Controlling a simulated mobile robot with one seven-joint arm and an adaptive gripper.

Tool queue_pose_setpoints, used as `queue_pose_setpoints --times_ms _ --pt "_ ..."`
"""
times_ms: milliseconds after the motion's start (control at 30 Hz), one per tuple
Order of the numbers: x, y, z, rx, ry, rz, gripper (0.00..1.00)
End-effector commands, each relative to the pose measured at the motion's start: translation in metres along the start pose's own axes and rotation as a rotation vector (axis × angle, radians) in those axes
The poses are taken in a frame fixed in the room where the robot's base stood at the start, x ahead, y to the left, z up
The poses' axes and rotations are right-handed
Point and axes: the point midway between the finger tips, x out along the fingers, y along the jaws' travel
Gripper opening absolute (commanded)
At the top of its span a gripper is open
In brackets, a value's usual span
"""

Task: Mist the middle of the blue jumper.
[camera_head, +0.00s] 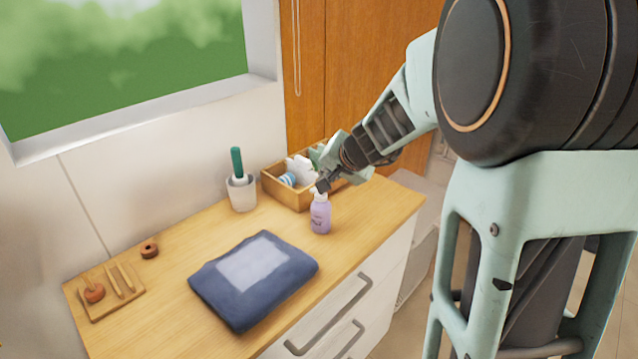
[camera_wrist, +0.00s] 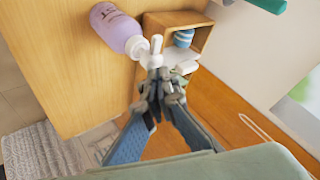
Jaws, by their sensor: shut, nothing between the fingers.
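The blue jumper (camera_head: 213,292) lies folded on the wooden cart top, with a pale rectangular patch (camera_head: 252,264) on its middle. A lilac bottle with a white spray head (camera_head: 320,215) stands upright to the right of the jumper; it also shows in the wrist view (camera_wrist: 117,28). My gripper (camera_head: 322,187) is at the bottle's white head, with its fingers shut. In the wrist view my gripper's fingertips (camera_wrist: 156,76) are together right by the nozzle, with nothing seen between them. I cannot tell whether they touch it.
A wooden box (camera_head: 291,198) holding white items and a blue striped thing stands behind the bottle. A white cup (camera_head: 241,195) with a green-handled tool is left of it. A small wooden tray (camera_head: 106,303) and a brown ring (camera_head: 149,249) lie at the left.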

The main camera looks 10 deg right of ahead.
Motion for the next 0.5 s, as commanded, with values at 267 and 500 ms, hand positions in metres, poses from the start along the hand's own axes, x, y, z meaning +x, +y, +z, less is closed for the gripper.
queue_pose_setpoints --times_ms 267,500 --pt "0.0002 0.0003 0.0005 0.0 -0.001 0.0 0.0" --pt "0.0034 0.0025 0.0027 0.0 -0.001 0.0 0.0"
